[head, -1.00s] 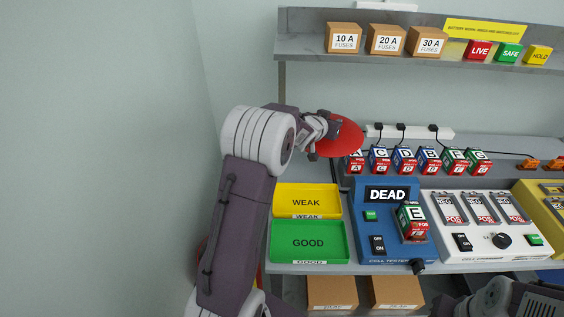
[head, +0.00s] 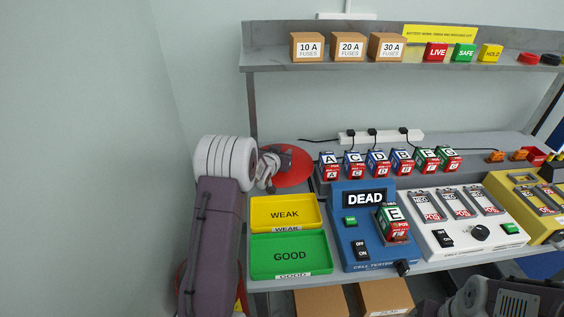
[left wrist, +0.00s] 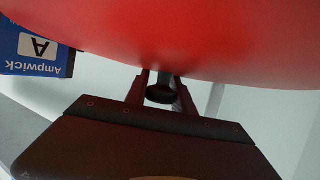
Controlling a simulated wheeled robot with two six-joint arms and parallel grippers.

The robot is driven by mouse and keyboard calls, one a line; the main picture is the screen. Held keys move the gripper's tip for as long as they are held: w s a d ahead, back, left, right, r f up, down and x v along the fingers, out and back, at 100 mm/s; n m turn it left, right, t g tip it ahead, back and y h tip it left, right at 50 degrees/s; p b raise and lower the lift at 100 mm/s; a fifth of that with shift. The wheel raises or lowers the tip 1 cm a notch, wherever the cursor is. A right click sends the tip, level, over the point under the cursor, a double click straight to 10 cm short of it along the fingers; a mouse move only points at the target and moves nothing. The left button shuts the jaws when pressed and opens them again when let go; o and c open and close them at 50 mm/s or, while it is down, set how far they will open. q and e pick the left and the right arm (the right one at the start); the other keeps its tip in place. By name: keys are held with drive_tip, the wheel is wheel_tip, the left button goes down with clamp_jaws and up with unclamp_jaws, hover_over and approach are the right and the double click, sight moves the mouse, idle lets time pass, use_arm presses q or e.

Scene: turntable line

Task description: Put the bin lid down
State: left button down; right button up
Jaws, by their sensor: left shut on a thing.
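The round red bin lid (head: 296,170) is at the back left of the bench, beyond the yellow tray and left of the battery row. My left gripper (head: 268,170) is at its left side, shut on it. In the left wrist view the lid (left wrist: 180,35) fills the top, and the gripper (left wrist: 161,90) has its fingers about the lid's dark knob. Whether the lid touches the bench is hidden. Part of a red thing, perhaps the bin (head: 240,303), shows low behind my left arm. My right arm shows at the bottom right, without clear fingertips.
The yellow WEAK tray (head: 284,201) and green GOOD tray (head: 262,271) lie in front of the lid. Several batteries (head: 376,166) stand right of it, battery A closest. A blue cell tester (head: 352,215) stands right of the trays. A shelf (head: 270,62) runs above.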

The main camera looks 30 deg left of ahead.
use_arm(q)
wheel_tip(320, 180, down, 3)
drive_tip(key=shift+f, duration=0.1)
drive_tip(key=shift+w, duration=0.1)
drive_tip(key=shift+f+b, duration=0.15)
drive_tip(key=shift+b, duration=0.2)
drive_tip(key=shift+f, duration=0.25)
drive_tip(key=c, duration=1.5)
unclamp_jaws()
drive_tip(key=shift+f+b, duration=0.15)
drive_tip(key=shift+b, duration=0.15)
drive_tip(key=o, duration=0.4)
drive_tip(key=shift+o, duration=0.2)
